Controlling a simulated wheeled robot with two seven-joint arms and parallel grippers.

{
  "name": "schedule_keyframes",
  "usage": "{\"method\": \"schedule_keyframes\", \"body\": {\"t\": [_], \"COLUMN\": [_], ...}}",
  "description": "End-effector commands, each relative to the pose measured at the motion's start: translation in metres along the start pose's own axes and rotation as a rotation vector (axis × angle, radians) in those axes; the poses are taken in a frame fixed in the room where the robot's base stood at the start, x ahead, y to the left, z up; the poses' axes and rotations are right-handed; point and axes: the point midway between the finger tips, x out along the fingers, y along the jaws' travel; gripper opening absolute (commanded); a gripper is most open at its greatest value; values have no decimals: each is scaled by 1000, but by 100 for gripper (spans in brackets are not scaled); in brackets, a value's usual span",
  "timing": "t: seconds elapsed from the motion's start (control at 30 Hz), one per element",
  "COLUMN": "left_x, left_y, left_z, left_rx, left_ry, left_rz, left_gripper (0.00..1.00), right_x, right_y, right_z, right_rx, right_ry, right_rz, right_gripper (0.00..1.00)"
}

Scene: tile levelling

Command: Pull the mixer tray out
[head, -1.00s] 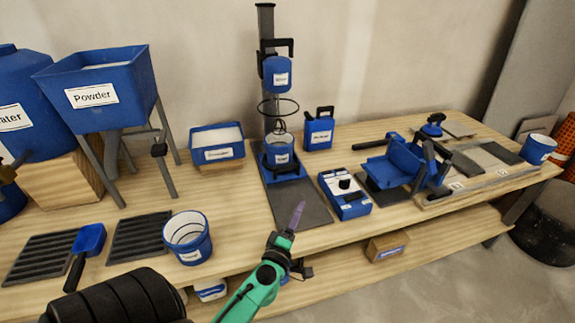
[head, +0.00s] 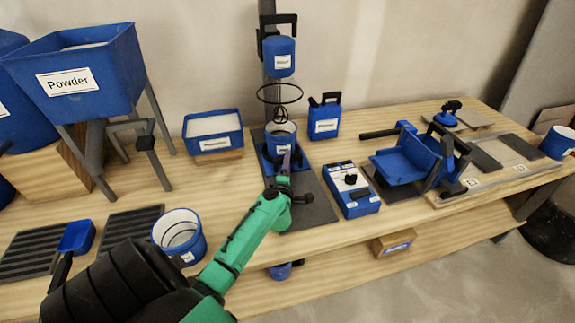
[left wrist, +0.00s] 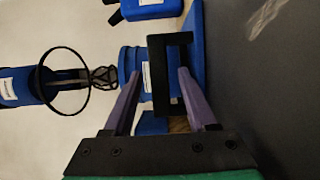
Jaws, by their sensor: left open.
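The blue mixer tray (head: 310,158) lies on a dark grey plate under the mixer, with a blue labelled bucket (head: 281,137) standing on it. In the left wrist view the bucket (left wrist: 131,63) and a blue edge of the tray (left wrist: 195,45) show sideways. A black bracket-shaped handle (left wrist: 157,70) stands in front of the bucket. My left gripper (head: 286,160) is open at the front of the tray; in the left wrist view its purple fingers (left wrist: 160,88) lie on either side of the handle, with gaps. My right gripper is not in view.
The mixer head (head: 279,60) and its whisk hang above the bucket. A blue and white scale-like box (head: 350,190) stands right of the dark plate (head: 318,208). A white-lined bucket (head: 180,234) stands to the left. A blue jug (head: 324,120) is behind.

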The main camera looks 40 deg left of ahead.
Motion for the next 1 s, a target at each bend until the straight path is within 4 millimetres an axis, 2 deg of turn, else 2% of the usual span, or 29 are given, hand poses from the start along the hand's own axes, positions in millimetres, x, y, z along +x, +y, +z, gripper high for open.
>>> {"method": "schedule_keyframes", "body": {"t": [0.27,0.37,0.4,0.43,1.0], "left_x": [4,4,4,4,4], "left_y": [0,0,0,0,0], "left_z": [0,0,0,0,0], "left_rx": [0,0,0,0,0], "left_ry": [-1,-1,-1,-1,-1], "left_rz": [0,0,0,0,-1], "left_gripper": [57,23,8,0,0], "right_x": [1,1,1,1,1], "right_y": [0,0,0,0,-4], "right_z": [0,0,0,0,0], "right_rx": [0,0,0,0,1], "right_ry": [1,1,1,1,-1], "right_rz": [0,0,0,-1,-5], "right_gripper": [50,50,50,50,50]}}
